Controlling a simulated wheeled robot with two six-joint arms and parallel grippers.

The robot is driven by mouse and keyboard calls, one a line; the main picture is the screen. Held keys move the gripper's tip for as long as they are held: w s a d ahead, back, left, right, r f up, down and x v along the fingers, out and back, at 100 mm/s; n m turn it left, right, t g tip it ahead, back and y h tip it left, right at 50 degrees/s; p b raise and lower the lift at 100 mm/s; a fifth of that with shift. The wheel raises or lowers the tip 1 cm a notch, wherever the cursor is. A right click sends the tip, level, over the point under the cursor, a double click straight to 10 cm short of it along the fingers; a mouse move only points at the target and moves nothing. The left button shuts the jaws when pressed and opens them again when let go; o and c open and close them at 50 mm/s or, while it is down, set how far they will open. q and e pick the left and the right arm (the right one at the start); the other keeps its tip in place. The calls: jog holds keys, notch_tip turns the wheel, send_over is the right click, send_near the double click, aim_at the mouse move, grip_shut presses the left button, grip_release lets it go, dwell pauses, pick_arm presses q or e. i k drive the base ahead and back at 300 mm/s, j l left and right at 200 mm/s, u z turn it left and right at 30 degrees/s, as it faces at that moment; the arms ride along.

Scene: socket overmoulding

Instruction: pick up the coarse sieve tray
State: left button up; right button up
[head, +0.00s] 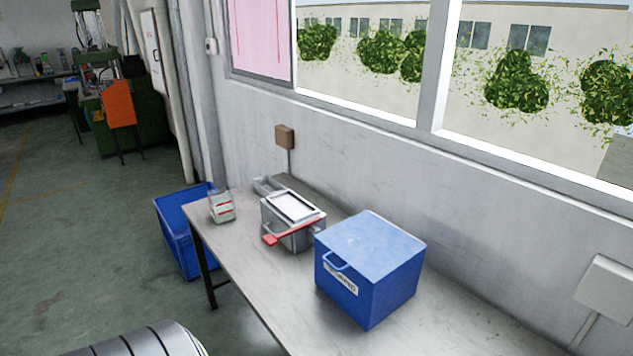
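A grey metal box (292,236) with side handles stands on the table. A light rectangular framed tray (295,206) lies on top of it; this may be the coarse sieve tray, but its mesh is too small to make out. A red bar-like handle (290,232) runs along the front of the box. A clear, shallow container (266,186) sits just behind the box. Neither of my grippers shows in the head view.
A blue lidded box (369,265) stands right of the grey box on the long table (450,325). A blue bin (180,245) is on the floor beyond. The table's front right is clear.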

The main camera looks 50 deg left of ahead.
aim_at(265, 186)
jog(key=u, duration=1.9)
jog(key=i+j+z, duration=0.1)
jog(key=z, duration=0.65)
jog(key=i+j+z, duration=0.25)
jog(key=j, duration=0.2)
jog(key=i+j+z, duration=0.1)
jog(key=j+z, duration=0.15)
jog(key=j, duration=0.25)
jog(key=i+j+z, duration=0.1)
jog(key=j+z, duration=0.15)
jog(key=j, duration=0.25)
jog(key=i+j+z, duration=0.1)
jog(key=j+z, duration=0.15)
jog(key=j, duration=0.3)
